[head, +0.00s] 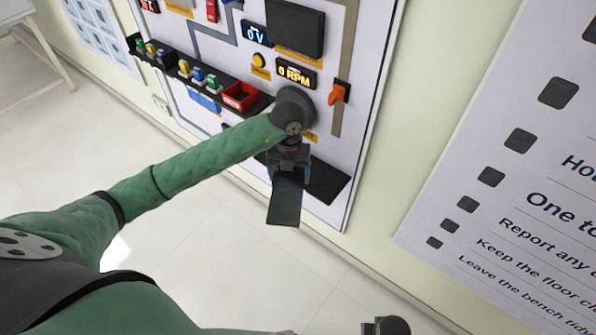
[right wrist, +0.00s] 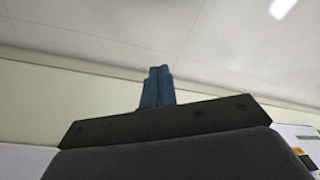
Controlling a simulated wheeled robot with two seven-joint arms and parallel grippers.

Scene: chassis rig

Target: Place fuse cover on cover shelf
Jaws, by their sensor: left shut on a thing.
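My left gripper (head: 288,172) is in front of the panel's lower part, shut on a flat dark plate, the fuse cover (head: 285,205). The cover hangs below the fingers, tilted toward me. A black ledge (head: 328,182), which looks like the cover shelf, sticks out from the panel's bottom, just right of and behind the gripper. The gripper hides part of it, and I see nothing on its visible end. I cannot tell whether the cover touches it. My right gripper's blue fingers (right wrist: 157,88) are together and empty in the right wrist view.
The white panel (head: 358,130) carries displays, an orange switch (head: 339,92) and a black parts rail with a red bin (head: 240,96) and several small colored pieces. A sign (head: 500,180) hangs on the wall at right. The floor below is clear.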

